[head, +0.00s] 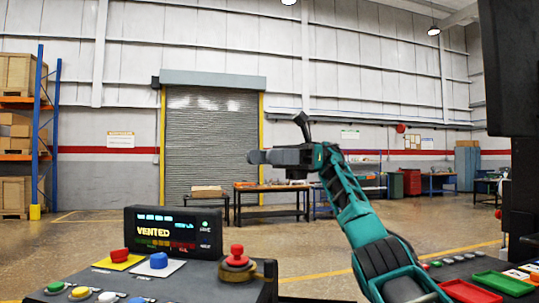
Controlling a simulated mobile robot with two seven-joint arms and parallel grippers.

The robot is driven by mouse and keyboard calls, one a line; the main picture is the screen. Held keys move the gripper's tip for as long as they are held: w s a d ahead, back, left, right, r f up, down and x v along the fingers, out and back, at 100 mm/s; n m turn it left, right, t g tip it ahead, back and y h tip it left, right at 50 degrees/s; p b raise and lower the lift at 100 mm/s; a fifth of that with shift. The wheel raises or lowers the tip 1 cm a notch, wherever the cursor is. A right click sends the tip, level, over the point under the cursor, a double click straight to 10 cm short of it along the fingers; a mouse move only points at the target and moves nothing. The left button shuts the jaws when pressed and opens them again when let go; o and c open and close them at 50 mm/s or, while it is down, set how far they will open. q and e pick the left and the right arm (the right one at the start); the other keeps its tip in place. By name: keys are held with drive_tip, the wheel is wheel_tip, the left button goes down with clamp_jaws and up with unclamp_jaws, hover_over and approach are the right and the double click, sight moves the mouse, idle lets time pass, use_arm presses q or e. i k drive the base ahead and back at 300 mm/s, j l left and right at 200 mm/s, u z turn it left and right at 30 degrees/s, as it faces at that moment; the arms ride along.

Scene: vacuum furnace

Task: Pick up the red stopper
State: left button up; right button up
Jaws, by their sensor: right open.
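A small red stopper-like piece (119,255) sits on a yellow square on the console at the lower left. A blue piece (158,260) of similar shape sits on a white square to its right. A red mushroom-shaped knob (237,254) on a round base stands at the console's right end. My right gripper (276,138) is raised in mid-air, open and empty, above and to the right of these pieces and well apart from them. My left gripper is not in view.
A dark display reading "VENTED" (172,232) stands behind the pieces. Several coloured buttons (80,292) line the console's front. A red tray (469,292) and a green tray (503,283) lie on a panel at the lower right. A dark upright structure (512,70) fills the right edge.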

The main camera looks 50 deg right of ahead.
sight(237, 261)
drive_tip(key=k+j, duration=0.15)
drive_tip(key=j, duration=0.15)
drive_tip(key=k+j, duration=0.15)
drive_tip(key=j, duration=0.15)
drive_tip(key=k+j, duration=0.15)
drive_tip(key=j, duration=0.15)
drive_tip(key=k+j, duration=0.1)
drive_tip(key=j, duration=0.25)
